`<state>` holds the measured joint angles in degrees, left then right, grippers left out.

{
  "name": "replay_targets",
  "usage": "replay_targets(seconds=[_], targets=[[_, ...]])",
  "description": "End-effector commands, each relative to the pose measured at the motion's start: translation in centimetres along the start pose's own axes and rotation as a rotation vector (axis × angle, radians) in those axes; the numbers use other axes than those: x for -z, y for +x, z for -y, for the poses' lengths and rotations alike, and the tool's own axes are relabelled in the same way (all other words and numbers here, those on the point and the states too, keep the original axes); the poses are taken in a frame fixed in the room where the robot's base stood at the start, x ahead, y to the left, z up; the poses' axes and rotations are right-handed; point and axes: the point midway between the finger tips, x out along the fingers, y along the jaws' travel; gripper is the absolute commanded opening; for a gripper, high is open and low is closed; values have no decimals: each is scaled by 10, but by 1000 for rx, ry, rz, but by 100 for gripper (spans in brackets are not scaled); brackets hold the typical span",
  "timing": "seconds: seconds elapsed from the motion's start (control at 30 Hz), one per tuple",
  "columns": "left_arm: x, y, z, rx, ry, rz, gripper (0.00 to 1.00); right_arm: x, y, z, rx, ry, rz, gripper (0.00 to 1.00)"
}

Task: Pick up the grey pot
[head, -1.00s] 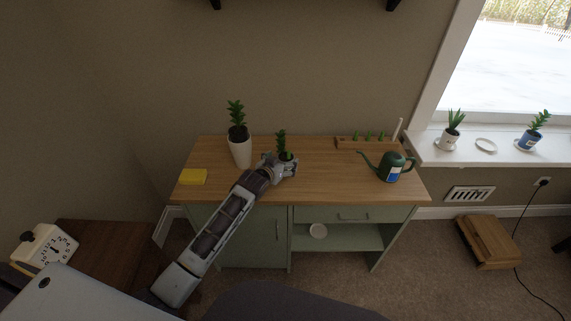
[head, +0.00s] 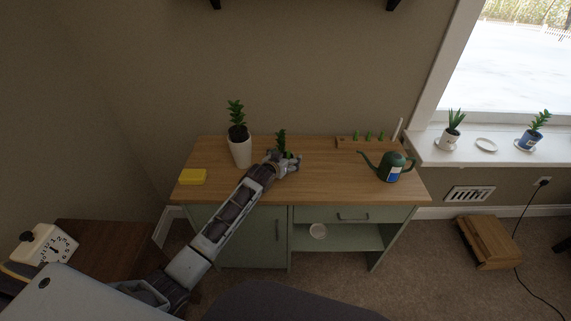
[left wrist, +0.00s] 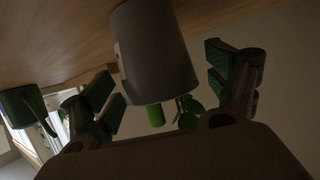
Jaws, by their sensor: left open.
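The grey pot (left wrist: 155,50) shows large in the left wrist view, which sees it upside down. Its plant's green leaves (left wrist: 185,108) hang below its rim there. In the head view the plant (head: 282,141) rises behind my left gripper (head: 286,163), and the pot itself is mostly hidden by the gripper. In the left wrist view my left gripper (left wrist: 163,80) is open, with one finger on each side of the pot. Gaps show between the fingers and the pot. My right gripper is not in view.
The pot stands on a wooden-topped cabinet (head: 330,185). A white pot with a plant (head: 240,152) is close on the left, with a yellow pad (head: 192,177) beyond. A green watering can (head: 391,167) stands right. A wooden tray (head: 362,143) lies at the back.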

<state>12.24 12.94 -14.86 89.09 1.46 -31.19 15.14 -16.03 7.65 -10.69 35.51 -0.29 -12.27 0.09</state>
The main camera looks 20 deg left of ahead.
Motion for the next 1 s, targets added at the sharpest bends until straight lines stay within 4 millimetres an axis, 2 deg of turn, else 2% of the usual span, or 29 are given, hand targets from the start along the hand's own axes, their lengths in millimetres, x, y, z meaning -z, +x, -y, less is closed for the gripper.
replay_targets(seconds=[0.4,0.87,1.0], targets=[[0,0,0,0,0,0,88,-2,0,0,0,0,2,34],[0,0,0,0,0,0,29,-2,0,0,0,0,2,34],[2,0,0,-1,0,-3,28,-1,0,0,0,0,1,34]])
